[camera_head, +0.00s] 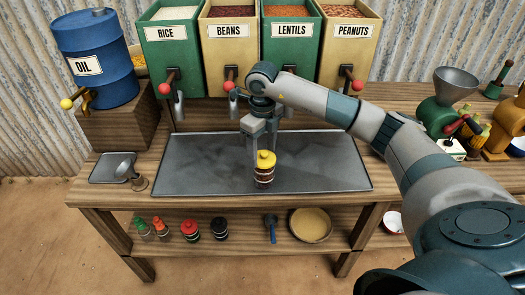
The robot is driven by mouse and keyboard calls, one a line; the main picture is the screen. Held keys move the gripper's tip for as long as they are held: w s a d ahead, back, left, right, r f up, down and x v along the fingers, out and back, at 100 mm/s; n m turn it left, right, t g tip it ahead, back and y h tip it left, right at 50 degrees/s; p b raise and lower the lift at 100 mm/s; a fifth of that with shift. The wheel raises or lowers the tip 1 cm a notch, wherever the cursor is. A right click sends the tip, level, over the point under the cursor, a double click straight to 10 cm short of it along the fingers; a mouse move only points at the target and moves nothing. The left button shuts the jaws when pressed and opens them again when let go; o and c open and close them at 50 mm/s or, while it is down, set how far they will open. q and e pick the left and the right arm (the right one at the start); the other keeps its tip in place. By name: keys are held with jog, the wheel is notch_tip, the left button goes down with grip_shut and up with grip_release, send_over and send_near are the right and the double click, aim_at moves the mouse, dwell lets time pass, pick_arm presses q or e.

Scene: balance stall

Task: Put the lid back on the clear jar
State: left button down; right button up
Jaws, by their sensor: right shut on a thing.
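My right gripper (266,148) points down over the metal tray (200,165), its fingers around the knob of a yellow lid (265,160). It is shut on the lid. The jar (264,178) is directly below, upright on the tray, with dark, pale and reddish bands showing through its side. The lid is at the jar's mouth; I cannot tell if it is fully seated or a hair above. My left gripper is not in view.
Dispensers labelled rice (165,38), beans (228,38), lentils (291,38) and peanuts (346,38) stand behind the tray, with red-knobbed levers. Mills (448,115) stand at right. The tray is otherwise clear.

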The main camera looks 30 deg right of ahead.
jog(key=shift+f+b, duration=0.15)
jog(key=shift+b, duration=0.3)
dwell(1.4)
dwell(0.3)
jog(key=o, duration=1.6)
jog(key=shift+c, duration=0.2)
jog(key=shift+r+p, duration=1.8)
jog(key=shift+r, duration=1.7)
grip_shut()
jog(key=shift+f+b, duration=1.1)
jog(key=shift+f, duration=0.35)
